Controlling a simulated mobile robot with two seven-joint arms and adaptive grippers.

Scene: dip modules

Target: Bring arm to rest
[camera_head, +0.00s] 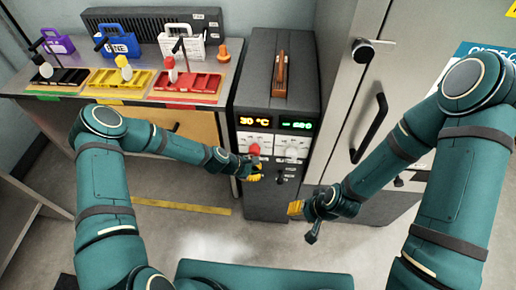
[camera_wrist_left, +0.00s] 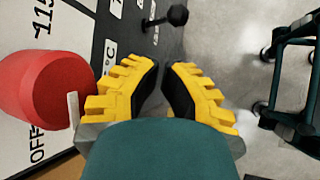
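My left gripper (camera_head: 256,173) is in front of the dark control box (camera_head: 278,75), just below its red knob (camera_head: 254,149). In the left wrist view, the yellow fingers of the left gripper (camera_wrist_left: 162,68) nearly meet at the tips and hold nothing. The red knob (camera_wrist_left: 55,90) is left of the fingers there, and no contact with it shows. My right gripper (camera_head: 303,211) hangs low in front of the box's right side, over the floor. Its yellow fingertips are small, and whether they are apart cannot be made out.
The box has an orange "30 °C" display (camera_head: 255,122), a green display (camera_head: 296,125) and a white knob (camera_head: 291,152). A bench (camera_head: 222,95) with coloured trays and cases stands left. A grey cabinet (camera_head: 340,100) with a black handle (camera_head: 370,128) stands right. Floor in front is open.

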